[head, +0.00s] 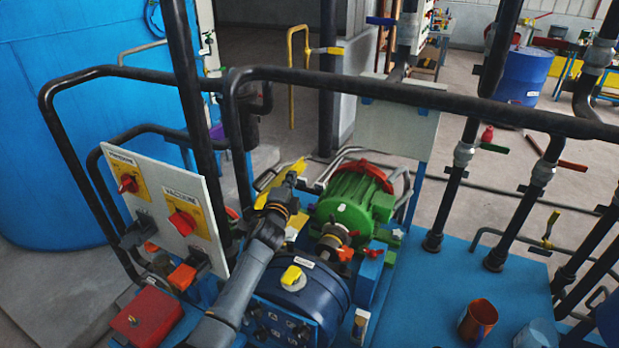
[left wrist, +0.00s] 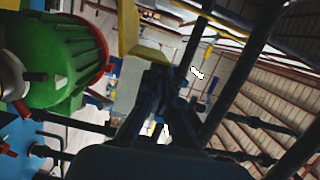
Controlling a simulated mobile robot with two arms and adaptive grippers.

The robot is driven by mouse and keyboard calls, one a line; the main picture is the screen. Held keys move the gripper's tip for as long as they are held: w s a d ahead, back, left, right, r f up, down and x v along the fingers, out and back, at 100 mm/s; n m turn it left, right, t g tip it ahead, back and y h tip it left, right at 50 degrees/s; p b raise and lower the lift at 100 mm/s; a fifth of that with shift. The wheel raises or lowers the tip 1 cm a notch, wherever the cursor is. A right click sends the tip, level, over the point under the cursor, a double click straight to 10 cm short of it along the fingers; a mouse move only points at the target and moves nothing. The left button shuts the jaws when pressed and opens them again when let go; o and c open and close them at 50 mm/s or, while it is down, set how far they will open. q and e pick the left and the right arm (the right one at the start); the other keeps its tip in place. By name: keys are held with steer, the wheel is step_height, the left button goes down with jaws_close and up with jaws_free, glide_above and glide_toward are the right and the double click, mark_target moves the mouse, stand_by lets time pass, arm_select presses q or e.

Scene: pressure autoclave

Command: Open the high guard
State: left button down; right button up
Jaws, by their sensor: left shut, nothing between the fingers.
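A yellow plate (head: 265,180), which looks like the guard, stands beside the green motor (head: 343,203) in the head view. It is partly hidden by my arm, and I cannot tell how far open it is. In the left wrist view a yellow piece (left wrist: 129,30) reaches down toward the fingers. My left gripper (head: 296,170) is shut and empty, close to the yellow plate. In the left wrist view the shut fingers (left wrist: 158,82) are dark and lie just below the yellow piece; I cannot tell whether they touch it. My right gripper is not in view.
A panel with red knobs (head: 135,165) stands to the left of my arm. A thick dark pipe (head: 420,98) crosses above the motor. A dark blue vessel (head: 318,290) is right of my forearm. An orange cup (head: 478,320) stands on the blue deck (head: 425,290).

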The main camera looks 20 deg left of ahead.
arm_select(q)
steer(key=shift+n, duration=0.4)
steer(key=shift+w+a+f, duration=0.1)
steer(key=shift+a+f, duration=0.05)
steer(key=shift+a, duration=1.15)
steer(key=shift+a+f, duration=0.1)
steer(key=shift+a, duration=1.15)
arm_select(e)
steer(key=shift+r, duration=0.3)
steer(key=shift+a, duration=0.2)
arm_select(q)
steer(key=shift+d, duration=0.1)
